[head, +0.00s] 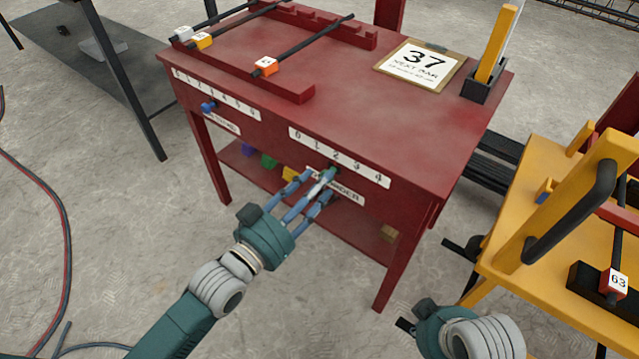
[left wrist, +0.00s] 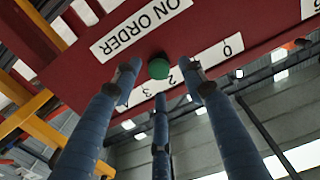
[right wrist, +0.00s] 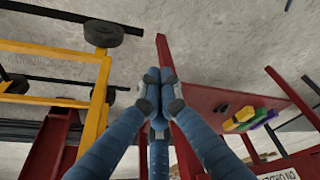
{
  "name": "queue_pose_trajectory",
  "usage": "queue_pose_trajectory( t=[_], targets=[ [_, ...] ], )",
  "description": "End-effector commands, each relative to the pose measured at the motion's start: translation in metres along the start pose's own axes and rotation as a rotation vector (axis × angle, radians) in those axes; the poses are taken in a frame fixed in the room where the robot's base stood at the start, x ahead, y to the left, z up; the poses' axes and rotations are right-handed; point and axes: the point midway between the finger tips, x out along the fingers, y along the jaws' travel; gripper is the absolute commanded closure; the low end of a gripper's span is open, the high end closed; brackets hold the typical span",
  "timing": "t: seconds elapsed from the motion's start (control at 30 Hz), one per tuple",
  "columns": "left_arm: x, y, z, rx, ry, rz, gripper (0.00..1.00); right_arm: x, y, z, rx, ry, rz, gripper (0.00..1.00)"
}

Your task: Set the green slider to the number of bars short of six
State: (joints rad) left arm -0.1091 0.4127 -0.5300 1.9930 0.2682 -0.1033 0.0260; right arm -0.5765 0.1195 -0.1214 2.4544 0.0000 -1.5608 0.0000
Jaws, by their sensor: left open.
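The green slider (head: 333,171) is a round knob on the front of the red table, below the 0 to 4 scale (head: 340,157), near the 2. In the left wrist view the green slider (left wrist: 158,68) shows by the 2 and 3; I cannot tell its exact setting. My left gripper (head: 324,182) is open, its fingers spread around the knob; contact is unclear. On the table a red rack (head: 262,80) holds three dark bars with white (head: 184,34), yellow (head: 202,40) and orange tags (head: 265,67). My right gripper (right wrist: 157,100) has its fingertips together, empty.
A blue slider (head: 208,107) sits on a second scale to the left. A clipboard (head: 418,65) reading "37 NEXT BAR" lies on the table. A yellow cart (head: 540,230) stands close on the right. Coloured blocks (head: 268,160) lie on the lower shelf.

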Motion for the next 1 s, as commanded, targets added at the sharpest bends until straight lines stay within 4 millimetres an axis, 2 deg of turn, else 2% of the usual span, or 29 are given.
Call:
queue_pose_trajectory(
  t=[0.13, 0.43, 0.67, 0.9, 1.0],
  targets=[
    [0.011, 0.000, 0.000, 0.000, 0.001, 0.000, 0.58, -0.005, 0.000, 0.001, 0.000, 0.002, 0.001, 1.00],
    [0.013, 0.000, 0.000, 0.000, -0.001, 0.000, 0.58, -0.006, 0.000, 0.001, 0.000, 0.002, 0.001, 1.00],
    [0.013, 0.000, 0.000, 0.000, 0.000, 0.000, 1.00, -0.006, 0.000, 0.001, 0.000, 0.002, 0.001, 1.00],
    [0.013, 0.002, -0.001, -0.001, 0.001, 0.000, 1.00, -0.008, 0.000, -0.001, 0.000, 0.005, 0.001, 1.00],
    [0.013, 0.007, -0.003, -0.002, 0.002, 0.000, 1.00, 0.011, 0.000, 0.000, 0.000, -0.010, -0.001, 1.00]
  ],
)
